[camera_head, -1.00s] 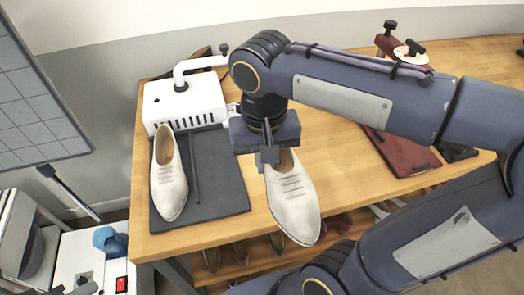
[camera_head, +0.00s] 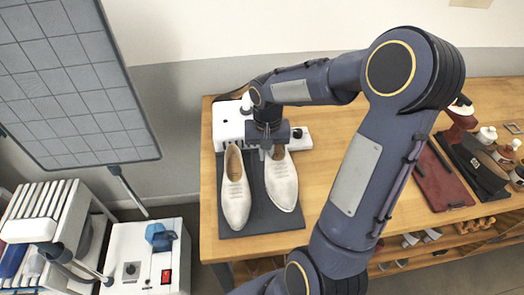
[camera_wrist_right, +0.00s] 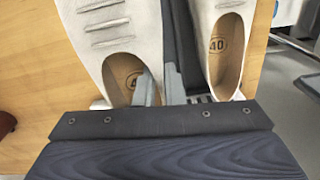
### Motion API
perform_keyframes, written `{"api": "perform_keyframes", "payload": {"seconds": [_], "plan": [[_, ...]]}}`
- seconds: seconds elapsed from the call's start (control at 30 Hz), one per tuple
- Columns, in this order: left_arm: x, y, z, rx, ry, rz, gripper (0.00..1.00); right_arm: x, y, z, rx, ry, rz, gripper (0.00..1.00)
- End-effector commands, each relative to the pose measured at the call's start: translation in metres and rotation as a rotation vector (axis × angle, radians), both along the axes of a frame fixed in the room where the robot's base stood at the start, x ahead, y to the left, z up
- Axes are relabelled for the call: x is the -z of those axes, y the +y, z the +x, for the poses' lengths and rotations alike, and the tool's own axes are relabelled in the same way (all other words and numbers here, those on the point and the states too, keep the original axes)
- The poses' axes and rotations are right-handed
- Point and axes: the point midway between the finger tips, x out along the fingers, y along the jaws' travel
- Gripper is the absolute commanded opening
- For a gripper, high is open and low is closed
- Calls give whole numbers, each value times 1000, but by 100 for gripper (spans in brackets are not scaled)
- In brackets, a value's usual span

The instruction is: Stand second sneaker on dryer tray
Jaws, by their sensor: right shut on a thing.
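Two pale lace-up shoes point toward the front of the dark dryer tray (camera_head: 262,222). The left shoe (camera_head: 236,195) stands on the tray's left part. The second shoe (camera_head: 283,187) is beside it, over the tray's right part; whether its sole touches the tray is unclear. My right gripper (camera_head: 267,152) is shut on the second shoe's heel-end side wall. In the right wrist view its fingers (camera_wrist_right: 150,90) grip the held shoe (camera_wrist_right: 100,40) at the opening's edge, with the other shoe (camera_wrist_right: 225,40) alongside. My left gripper is not in view.
The white dryer unit (camera_head: 230,125) stands behind the tray. A dark red case (camera_head: 440,180) and several small items lie at the bench's right. The bench top (camera_head: 325,130) right of the tray is mostly clear. A gridded panel (camera_head: 75,80) hangs at left.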

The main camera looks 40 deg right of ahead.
Motion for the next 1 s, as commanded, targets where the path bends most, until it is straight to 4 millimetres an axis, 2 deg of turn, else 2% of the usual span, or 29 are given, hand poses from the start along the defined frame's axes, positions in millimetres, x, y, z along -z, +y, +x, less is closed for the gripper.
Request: {"api": "perform_keyframes", "payload": {"seconds": [0.7, 1.0], "plan": [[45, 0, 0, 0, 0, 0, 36, 56, 1, 0, -1, 0, 0, 0], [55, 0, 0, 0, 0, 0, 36, 68, 1, 0, -1, 1, 1, 0]]}}
